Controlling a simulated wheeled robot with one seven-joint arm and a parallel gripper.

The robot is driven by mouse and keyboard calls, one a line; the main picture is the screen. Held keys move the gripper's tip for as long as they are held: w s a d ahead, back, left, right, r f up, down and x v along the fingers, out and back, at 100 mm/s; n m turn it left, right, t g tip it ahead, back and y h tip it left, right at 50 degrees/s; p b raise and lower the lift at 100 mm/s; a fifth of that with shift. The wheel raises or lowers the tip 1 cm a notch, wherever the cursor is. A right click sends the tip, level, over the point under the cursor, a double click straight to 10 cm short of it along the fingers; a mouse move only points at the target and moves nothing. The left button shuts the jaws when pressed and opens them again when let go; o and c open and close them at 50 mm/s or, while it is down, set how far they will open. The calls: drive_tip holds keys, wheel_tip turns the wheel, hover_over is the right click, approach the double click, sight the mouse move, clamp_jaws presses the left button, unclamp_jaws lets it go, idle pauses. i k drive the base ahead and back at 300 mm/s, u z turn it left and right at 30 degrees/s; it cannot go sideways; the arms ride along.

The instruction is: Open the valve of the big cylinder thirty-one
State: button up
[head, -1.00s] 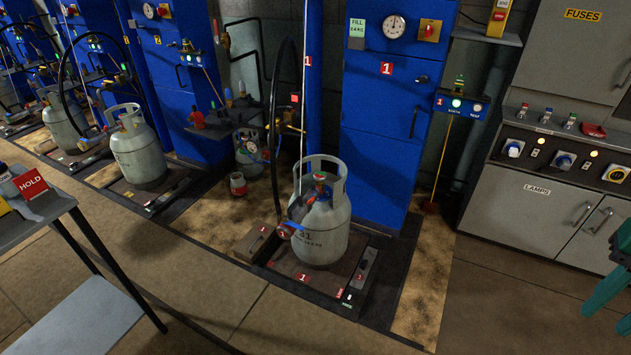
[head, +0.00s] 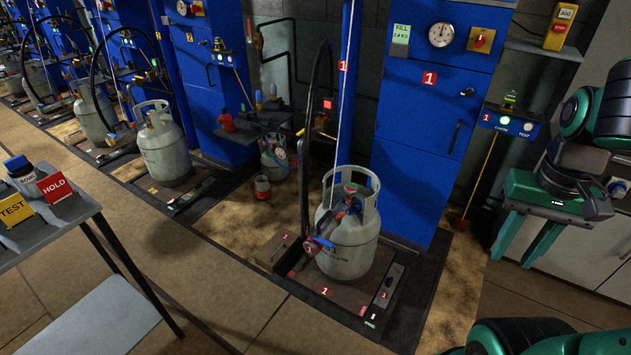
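The big grey cylinder (head: 347,246) stands upright on the scale plate marked 1 (head: 330,283). The number 31 showed on its side in the earlier frame; its marking is hard to read now. Its valve (head: 350,190), with a red top, sits inside the collar, which partly hides it. A hose fitting with a blue lever (head: 322,242) is at the cylinder's left front; I cannot tell how it joins the valve. My gripper (head: 512,260) is at the right, with its two green fingers apart and nothing between them. It is well clear of the cylinder.
A black hose (head: 305,165) rises left of the cylinder. The blue cabinet (head: 422,140) stands behind it. Floor in front of the scale is clear.

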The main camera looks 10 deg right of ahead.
sight(350, 188)
drive_tip(key=z, duration=0.05)
drive_tip(key=i, duration=1.25)
drive_tip(key=z, duration=0.65)
